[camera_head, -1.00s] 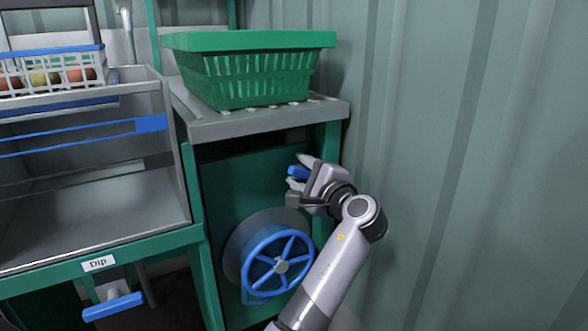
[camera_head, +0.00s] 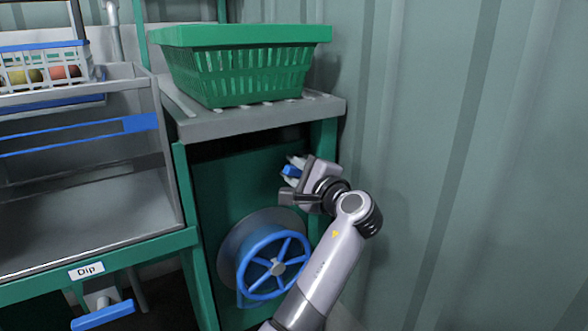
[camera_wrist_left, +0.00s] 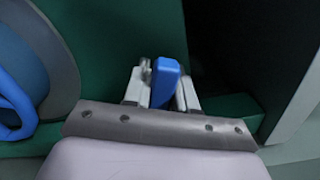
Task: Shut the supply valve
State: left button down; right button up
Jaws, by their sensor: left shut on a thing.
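My left gripper (camera_head: 291,170) is at the upper right of the green panel under the shelf. Its light fingers are shut on a blue handle (camera_head: 291,171). In the left wrist view the blue handle (camera_wrist_left: 165,82) stands between the two fingers (camera_wrist_left: 162,90), its end showing beyond them. I take it to be the supply valve's lever; the gripper hides the valve body. A second blue lever (camera_head: 103,315) is below the "Dip" label at the lower left, with no gripper near it. My right gripper is not in view.
A blue spoked wheel (camera_head: 272,264) on a round grey drum is below my left gripper, close to my arm. A green basket (camera_head: 245,72) stands on the grey shelf (camera_head: 250,118) above. A metal sink is at left; a corrugated wall (camera_head: 480,150) is at right.

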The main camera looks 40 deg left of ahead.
pick_arm(q)
jog(key=shift+n+p, duration=0.35)
jog(key=shift+n, duration=1.25)
jog(key=shift+f+n, duration=0.15)
jog(key=shift+n, duration=0.75)
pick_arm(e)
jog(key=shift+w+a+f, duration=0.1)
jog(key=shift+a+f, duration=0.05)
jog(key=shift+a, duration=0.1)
pick_arm(q)
jog(key=c, duration=1)
grip_release()
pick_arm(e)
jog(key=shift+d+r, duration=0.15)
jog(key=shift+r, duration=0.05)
